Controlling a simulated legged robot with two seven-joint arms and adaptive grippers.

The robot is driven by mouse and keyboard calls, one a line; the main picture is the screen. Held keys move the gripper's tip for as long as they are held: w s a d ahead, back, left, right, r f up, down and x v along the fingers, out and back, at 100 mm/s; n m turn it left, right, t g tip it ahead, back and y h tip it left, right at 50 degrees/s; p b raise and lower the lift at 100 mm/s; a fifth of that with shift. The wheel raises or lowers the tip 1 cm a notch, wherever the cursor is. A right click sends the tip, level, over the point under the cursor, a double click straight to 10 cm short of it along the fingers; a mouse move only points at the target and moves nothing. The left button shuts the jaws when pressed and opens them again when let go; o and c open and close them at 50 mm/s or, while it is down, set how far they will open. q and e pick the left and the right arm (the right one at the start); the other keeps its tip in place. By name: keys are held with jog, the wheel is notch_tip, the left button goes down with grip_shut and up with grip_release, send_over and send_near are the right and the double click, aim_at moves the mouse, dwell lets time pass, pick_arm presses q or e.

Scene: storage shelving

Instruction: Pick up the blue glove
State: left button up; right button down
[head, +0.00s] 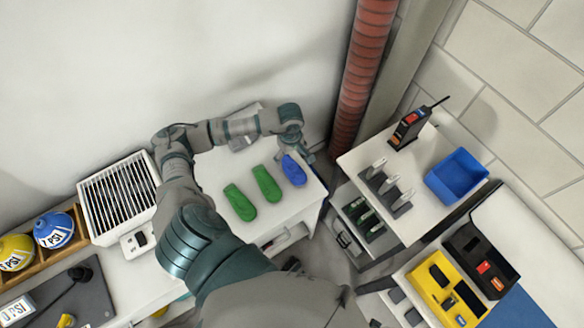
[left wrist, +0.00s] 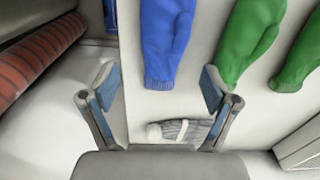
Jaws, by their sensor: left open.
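The blue glove (head: 294,169) lies flat on the white table (head: 225,172), at the right end of a row with two green gloves (head: 266,183). My left gripper (head: 298,148) is above the table at the glove's far end. In the left wrist view the gripper (left wrist: 156,88) is open and empty. The glove's far end is cut off by the picture's top edge. My right gripper is not in view.
A grey-white object (left wrist: 180,130) lies between the gripper and the wall. A red pipe (head: 362,75) stands right of the table. A white shelf with a blue bin (head: 457,177) and a radio (head: 408,128) is further right. A white heater (head: 118,196) stands left.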

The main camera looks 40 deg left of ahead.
aim_at(290, 164)
pick_arm(q)
jog(key=f, duration=0.5)
jog(key=shift+s+a+f, duration=0.15)
jog(key=shift+s+f, duration=0.05)
jog(key=shift+f, duration=0.1)
jog(key=shift+r, duration=0.1)
jog(key=c, duration=1.2)
